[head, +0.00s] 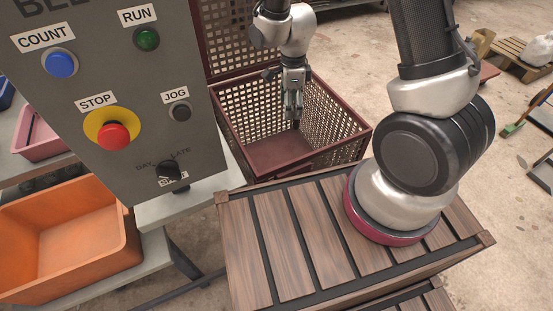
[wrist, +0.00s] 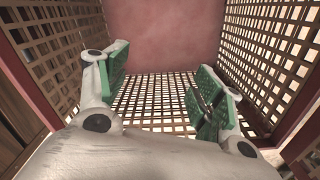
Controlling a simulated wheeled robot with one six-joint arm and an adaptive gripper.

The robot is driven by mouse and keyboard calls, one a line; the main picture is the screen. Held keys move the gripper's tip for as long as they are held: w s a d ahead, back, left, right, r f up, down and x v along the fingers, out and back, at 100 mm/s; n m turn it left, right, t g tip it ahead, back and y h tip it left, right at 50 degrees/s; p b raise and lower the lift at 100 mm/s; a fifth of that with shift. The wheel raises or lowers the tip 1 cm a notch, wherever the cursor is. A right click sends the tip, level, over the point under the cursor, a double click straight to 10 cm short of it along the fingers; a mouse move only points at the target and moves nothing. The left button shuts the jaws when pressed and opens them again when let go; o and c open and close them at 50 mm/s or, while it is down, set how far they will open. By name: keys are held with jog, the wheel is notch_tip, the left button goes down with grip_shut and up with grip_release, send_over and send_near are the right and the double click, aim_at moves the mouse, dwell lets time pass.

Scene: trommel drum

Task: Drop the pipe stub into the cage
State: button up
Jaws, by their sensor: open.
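The cage (head: 345,131) is a dark red open-topped bin with lattice walls and a solid reddish floor, behind the slatted wooden surface in the head view. Its lattice also surrounds my gripper in the wrist view (wrist: 270,45). My gripper (head: 294,118) points down inside the cage, above its floor.
A grey control panel (head: 120,150) with several buttons stands at the left. An orange bin (head: 125,215) and a pink bin (head: 38,148) sit below and behind it. The slatted wooden surface (head: 285,225) is in front. A pallet (head: 512,50) lies far right on open floor.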

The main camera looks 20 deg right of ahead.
notch_tip(320, 180, up, 12)
dwell(0.4)
dwell(0.3)
jog(key=s+d+r+n+t, duration=0.4)
jog(key=s+d+r+n, duration=1)
jog(key=s+r+n, duration=0.4)
jog(key=shift+s+d+r+n, duration=0.3)
jog(key=shift+s+n, duration=0.2)
jog(key=shift+n, duration=0.4)
